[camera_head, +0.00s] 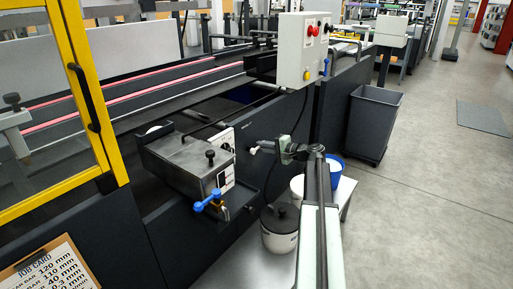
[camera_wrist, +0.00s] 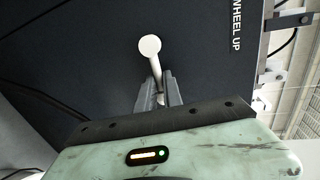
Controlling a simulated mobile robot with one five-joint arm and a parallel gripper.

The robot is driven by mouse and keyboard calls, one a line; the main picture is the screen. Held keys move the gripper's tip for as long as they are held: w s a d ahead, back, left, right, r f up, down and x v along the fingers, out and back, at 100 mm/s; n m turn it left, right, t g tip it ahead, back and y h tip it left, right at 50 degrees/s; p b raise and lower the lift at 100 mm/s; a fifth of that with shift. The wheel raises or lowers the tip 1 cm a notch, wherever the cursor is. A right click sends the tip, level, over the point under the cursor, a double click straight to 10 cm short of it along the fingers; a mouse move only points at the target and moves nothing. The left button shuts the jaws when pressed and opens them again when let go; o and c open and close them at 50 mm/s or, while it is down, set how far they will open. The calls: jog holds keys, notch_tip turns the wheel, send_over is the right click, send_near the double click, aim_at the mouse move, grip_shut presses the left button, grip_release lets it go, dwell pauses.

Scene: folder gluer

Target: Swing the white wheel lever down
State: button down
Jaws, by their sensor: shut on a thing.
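The white wheel lever (camera_wrist: 150,46) shows in the wrist view as a round white knob on a thin shaft, against a dark panel. My gripper (camera_wrist: 159,85) is shut on the shaft of the lever, with the knob standing clear beyond the fingertips. In the head view the lever's white end (camera_head: 254,150) shows just left of my gripper (camera_head: 270,147), at the side of the dark machine. The lever's pivot is hard to make out in both views.
A WHEEL UP label (camera_wrist: 237,25) is on the panel. A glue unit (camera_head: 190,160) with blue-handled valve (camera_head: 208,199) sits left of my gripper. A lidded pot (camera_head: 280,228) and blue bucket (camera_head: 335,166) stand below.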

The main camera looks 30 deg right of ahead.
jog(key=shift+w+d+r, duration=0.15)
jog(key=shift+d, duration=0.1)
jog(key=c, duration=1.3)
grip_release()
jog(key=shift+c, duration=0.2)
jog(key=shift+d, duration=0.1)
jog(key=shift+s, duration=0.2)
jog(key=p+v, duration=0.1)
jog(key=v, duration=0.6)
jog(key=shift+s, duration=0.25)
jog(key=shift+d, duration=0.1)
